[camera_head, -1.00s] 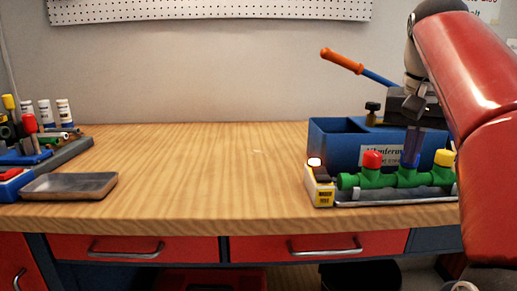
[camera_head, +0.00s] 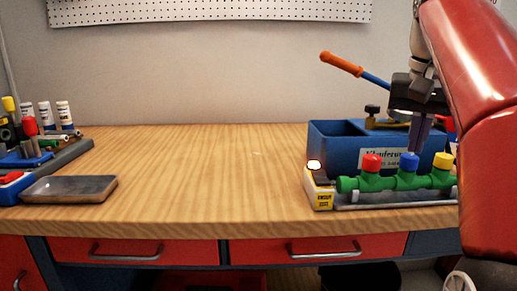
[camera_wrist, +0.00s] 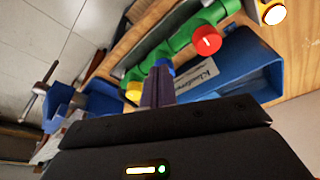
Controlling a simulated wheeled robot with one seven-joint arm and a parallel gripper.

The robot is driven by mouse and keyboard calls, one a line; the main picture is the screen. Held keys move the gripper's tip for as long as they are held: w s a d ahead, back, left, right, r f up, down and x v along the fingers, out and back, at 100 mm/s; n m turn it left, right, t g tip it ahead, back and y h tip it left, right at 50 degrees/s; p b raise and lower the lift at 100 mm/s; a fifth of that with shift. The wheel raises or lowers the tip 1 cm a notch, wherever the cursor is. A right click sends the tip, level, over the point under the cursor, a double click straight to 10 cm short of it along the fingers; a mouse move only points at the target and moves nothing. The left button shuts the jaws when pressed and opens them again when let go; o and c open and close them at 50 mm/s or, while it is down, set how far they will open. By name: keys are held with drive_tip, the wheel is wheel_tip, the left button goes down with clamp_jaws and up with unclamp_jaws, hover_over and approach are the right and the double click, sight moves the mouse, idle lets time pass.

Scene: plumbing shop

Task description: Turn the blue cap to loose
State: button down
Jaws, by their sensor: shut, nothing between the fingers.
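The blue cap (camera_head: 408,161) sits on the middle outlet of a green pipe manifold (camera_head: 405,181), between a red cap (camera_head: 371,162) and a yellow cap (camera_head: 443,160). My gripper (camera_head: 415,151) points down just above and slightly right of the blue cap, shut and empty. In the wrist view, the shut fingers (camera_wrist: 158,80) partly cover the blue cap (camera_wrist: 163,63); whether they touch it I cannot tell. The red cap (camera_wrist: 206,40) and yellow cap (camera_wrist: 133,90) also show there.
A yellow-and-white box with a glowing lamp (camera_head: 314,164) stands at the manifold's left end. A blue bin (camera_head: 335,142) stands close behind, with an orange-handled tool (camera_head: 343,63) above. A grey tray (camera_head: 68,188) lies far left. The bench middle is clear.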

drive_tip(key=v, duration=0.2)
drive_tip(key=shift+w+d+r, duration=0.1)
drive_tip(key=shift+w+r, duration=0.1)
drive_tip(key=shift+r, duration=0.25)
drive_tip(key=s+a+f+n+t, duration=0.1)
drive_tip(key=s+a+f, duration=0.3)
drive_tip(key=f, duration=0.6)
drive_tip(key=s+a+f+n+t+y, duration=0.1)
drive_tip(key=s+a+f+n, duration=0.1)
drive_tip(key=s+f, duration=0.4)
drive_tip(key=s+a+f+n+t, duration=0.1)
drive_tip(key=s+a+f, duration=0.4)
drive_tip(key=f, duration=1.1)
drive_tip(key=shift+a+n, duration=0.35)
drive_tip(key=shift+n, duration=0.45)
drive_tip(key=c, duration=2.2)
unclamp_jaws()
